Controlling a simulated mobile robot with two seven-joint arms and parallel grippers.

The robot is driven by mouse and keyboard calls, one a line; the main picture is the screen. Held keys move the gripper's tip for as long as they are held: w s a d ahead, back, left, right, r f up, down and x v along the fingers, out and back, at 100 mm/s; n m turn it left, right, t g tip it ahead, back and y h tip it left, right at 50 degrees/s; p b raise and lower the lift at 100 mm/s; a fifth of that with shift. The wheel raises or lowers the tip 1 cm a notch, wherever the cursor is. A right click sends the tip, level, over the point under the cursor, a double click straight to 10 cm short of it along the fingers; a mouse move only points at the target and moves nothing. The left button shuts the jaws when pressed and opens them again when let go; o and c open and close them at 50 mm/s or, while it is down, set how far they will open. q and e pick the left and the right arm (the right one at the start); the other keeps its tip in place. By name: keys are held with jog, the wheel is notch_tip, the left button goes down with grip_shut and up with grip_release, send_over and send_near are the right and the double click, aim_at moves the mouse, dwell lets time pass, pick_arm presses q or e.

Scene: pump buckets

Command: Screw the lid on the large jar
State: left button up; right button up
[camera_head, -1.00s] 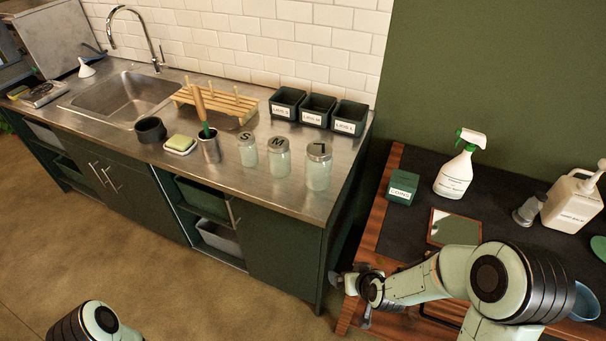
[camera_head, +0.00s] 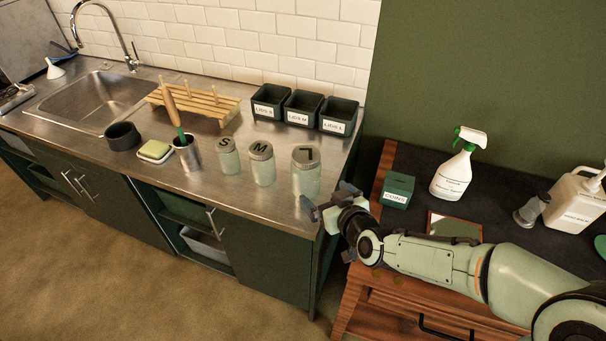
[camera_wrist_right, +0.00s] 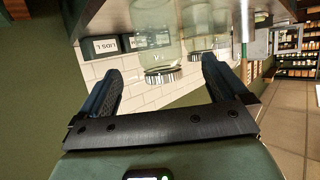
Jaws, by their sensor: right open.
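The large jar (camera_head: 306,182) is clear glass and stands upright near the counter's right front corner. Its grey lid (camera_head: 305,155) with a dark letter sits on top; how tightly it is seated cannot be told. My right gripper (camera_head: 327,200) is open and empty, just right of and in front of this jar, apart from it. In the right wrist view, which is upside down, the large jar (camera_wrist_right: 158,32) and its lid (camera_wrist_right: 163,75) show beyond and between the open fingers (camera_wrist_right: 162,85). My left gripper is out of view.
The M jar (camera_head: 262,168) and S jar (camera_head: 228,162) stand left of the large jar, lidded. Lid bins (camera_head: 337,117) stand behind. A metal cup with a brush (camera_head: 187,152) is further left. The counter's right edge is near my gripper. A spray bottle (camera_head: 452,178) stands on the right table.

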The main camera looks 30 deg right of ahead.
aim_at(311, 181)
jog(key=shift+w, duration=0.1)
jog(key=x, duration=0.7)
jog(key=shift+w+f, duration=0.25)
jog(key=shift+w, duration=0.05)
jog(key=shift+w+d, duration=0.1)
jog(key=shift+w, duration=0.1)
jog(key=x, duration=0.5)
jog(key=shift+w+d, duration=0.2)
jog(key=shift+s, duration=0.1)
jog(key=c, duration=1.1)
